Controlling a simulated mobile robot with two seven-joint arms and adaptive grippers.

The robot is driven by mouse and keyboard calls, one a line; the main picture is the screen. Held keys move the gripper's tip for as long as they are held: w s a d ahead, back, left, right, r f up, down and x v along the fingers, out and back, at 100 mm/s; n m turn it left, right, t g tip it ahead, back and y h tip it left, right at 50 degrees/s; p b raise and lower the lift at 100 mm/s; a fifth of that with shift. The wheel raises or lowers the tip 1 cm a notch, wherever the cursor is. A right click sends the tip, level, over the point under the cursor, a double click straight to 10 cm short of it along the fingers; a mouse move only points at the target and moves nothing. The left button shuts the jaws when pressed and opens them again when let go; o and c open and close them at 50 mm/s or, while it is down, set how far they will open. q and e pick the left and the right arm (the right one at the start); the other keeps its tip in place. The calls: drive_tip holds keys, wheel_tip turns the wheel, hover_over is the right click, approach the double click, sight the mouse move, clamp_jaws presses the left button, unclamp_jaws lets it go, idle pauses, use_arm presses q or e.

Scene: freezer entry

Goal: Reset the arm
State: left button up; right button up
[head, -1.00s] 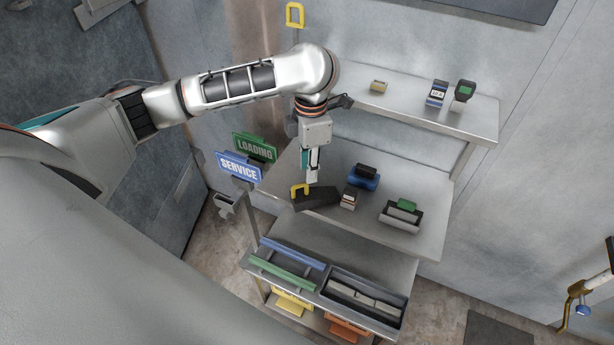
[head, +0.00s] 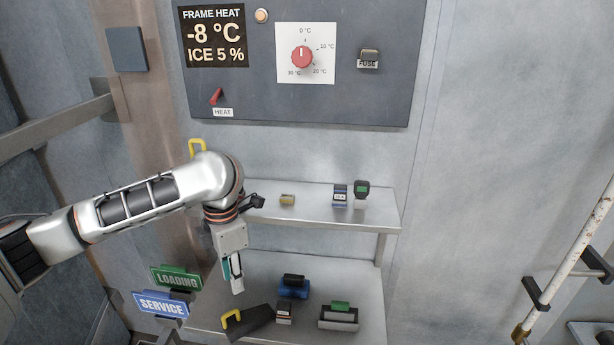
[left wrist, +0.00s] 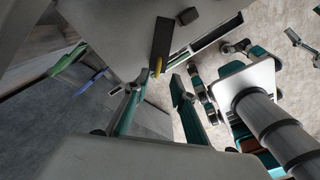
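My left arm reaches in from the left of the head view, and its gripper (head: 235,284) points down above the lower shelf, empty. In the left wrist view its two fingers (left wrist: 156,96) stand apart with nothing between them. A black block with a yellow handle (head: 255,322) lies on the lower shelf just below the gripper. It also shows in the left wrist view (left wrist: 162,42), beyond the fingertips. I cannot make out my right gripper in either view.
The lower shelf (head: 364,290) also holds a blue-and-black item (head: 294,287), a small labelled block (head: 284,313) and a green-topped item (head: 339,315). The upper shelf (head: 312,212) holds small devices. A control panel (head: 390,100) hangs above. LOADING (head: 177,279) and SERVICE (head: 161,304) signs stand left.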

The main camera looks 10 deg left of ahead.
use_arm(q)
drive_tip(key=s+d+f+n+t+h, duration=0.3)
drive_tip(key=s+d+f+n+t, duration=0.2)
drive_tip(key=d+f+n, duration=0.95)
drive_tip(key=s+a+r+n+t+y, duration=0.1)
drive_tip(key=s+a+n+y, duration=0.1)
drive_tip(key=s+a+n, duration=0.45)
drive_tip(key=s+a+n+y, duration=0.3)
drive_tip(key=a+n, duration=0.6)
drive_tip(key=a, duration=0.1)
drive_tip(key=s+a+r+n+t+y, duration=0.1)
drive_tip(key=s+a+n+y, duration=0.1)
drive_tip(key=s+a+n, duration=0.5)
drive_tip(key=w+d+f+n+t+h, duration=0.3)
drive_tip(key=d+f+h, duration=0.3)
drive_tip(key=d+f, duration=0.8)
drive_tip(key=shift+w+d+t+h, duration=0.3)
drive_tip(key=shift+w+t+h, duration=0.1)
drive_tip(key=shift+w, duration=0.2)
